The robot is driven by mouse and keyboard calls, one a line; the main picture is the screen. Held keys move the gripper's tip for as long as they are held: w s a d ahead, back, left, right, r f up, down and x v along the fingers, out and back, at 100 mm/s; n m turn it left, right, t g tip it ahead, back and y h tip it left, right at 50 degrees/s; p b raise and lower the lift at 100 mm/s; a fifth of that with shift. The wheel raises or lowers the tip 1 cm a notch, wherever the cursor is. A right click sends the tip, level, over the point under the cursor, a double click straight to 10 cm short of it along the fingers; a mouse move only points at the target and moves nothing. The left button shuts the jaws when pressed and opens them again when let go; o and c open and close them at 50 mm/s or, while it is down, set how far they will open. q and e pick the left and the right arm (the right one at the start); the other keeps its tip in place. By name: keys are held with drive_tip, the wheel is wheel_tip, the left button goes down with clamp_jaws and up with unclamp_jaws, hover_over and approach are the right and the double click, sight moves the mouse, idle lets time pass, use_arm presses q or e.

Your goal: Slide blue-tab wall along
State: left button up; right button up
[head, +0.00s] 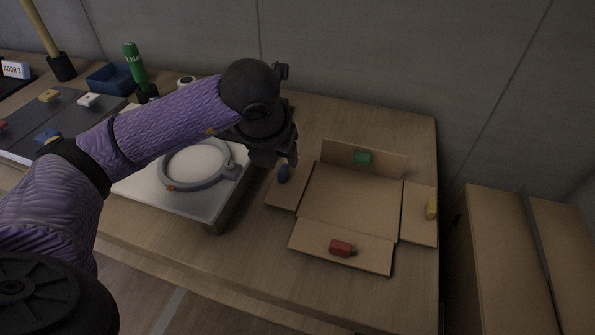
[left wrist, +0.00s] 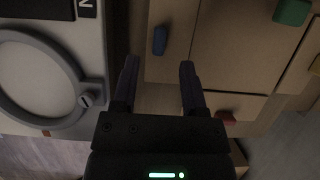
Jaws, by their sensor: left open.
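A cardboard piece (head: 350,200) lies on the wooden table with its walls folded outward around a square base. The blue tab (head: 283,173) is on its left wall (head: 288,194); it also shows in the left wrist view (left wrist: 159,40). A green tab (head: 362,158) is on the far wall, a yellow tab (head: 431,209) on the right wall and a red tab (head: 341,248) on the near wall. My left gripper (head: 279,158) is open and empty above the left wall, close to the blue tab; the exact gap is unclear. My right gripper is out of view.
A white-topped block with a grey ring (head: 200,168) stands just left of the cardboard. A dark board (head: 62,125) with small coloured pieces, a blue tray (head: 110,79) and a green bottle (head: 134,65) are farther left. A large box (head: 500,260) stands beyond the table's right edge.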

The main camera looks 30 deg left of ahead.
sight(283, 168)
use_arm(q)
drive_tip(key=x, duration=0.2)
drive_tip(key=b+x, duration=0.1)
drive_tip(key=x, duration=0.2)
drive_tip(key=shift+s+a+f+b, duration=0.1)
drive_tip(key=shift+s+f+b, duration=0.1)
drive_tip(key=shift+f+b, duration=0.1)
drive_tip(key=shift+w+r, duration=0.1)
drive_tip(key=shift+w, duration=0.05)
clamp_jaws()
